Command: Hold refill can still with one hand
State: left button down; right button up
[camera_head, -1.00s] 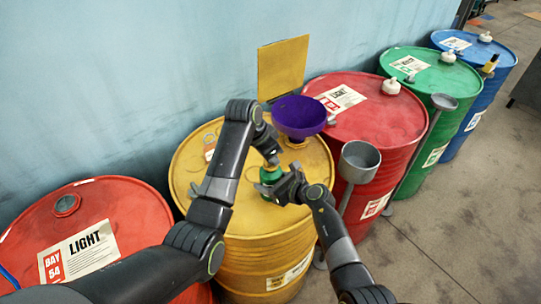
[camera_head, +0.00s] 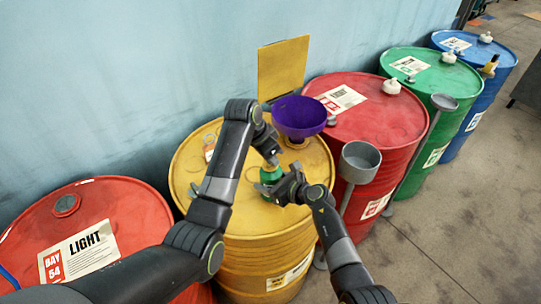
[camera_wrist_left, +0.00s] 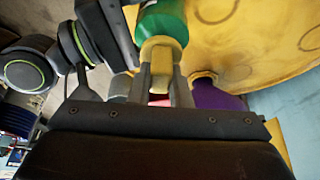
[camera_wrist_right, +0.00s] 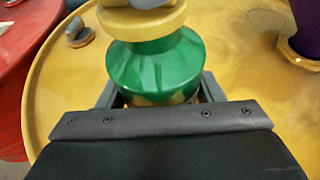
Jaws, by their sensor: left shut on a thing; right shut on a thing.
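The small green refill can (camera_head: 270,175) stands on top of the yellow drum (camera_head: 205,190). My right gripper (camera_head: 281,186) is shut around the can's green body from the right. In the right wrist view the green can (camera_wrist_right: 155,68) sits between the fingers, with a yellow collar (camera_wrist_right: 143,22) above. My left gripper (camera_head: 270,160) is above the can, shut on its yellow cap. The cap (camera_wrist_left: 161,70) shows between the left fingers in the left wrist view. Whether the cap is loose cannot be told.
A purple funnel (camera_head: 299,116) stands at the back of the yellow drum, before a yellow panel (camera_head: 282,66). Red (camera_head: 385,115), green (camera_head: 434,72) and blue (camera_head: 480,50) drums stand right, another red drum (camera_head: 125,210) left.

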pick_arm(q)
jog(key=shift+r, duration=1.05)
jog(key=shift+r, duration=2)
pick_arm(e)
jog(key=o, duration=1.5)
pick_arm(q)
jog(key=shift+f, duration=0.2)
pick_arm(e)
jog(key=shift+v, duration=6)
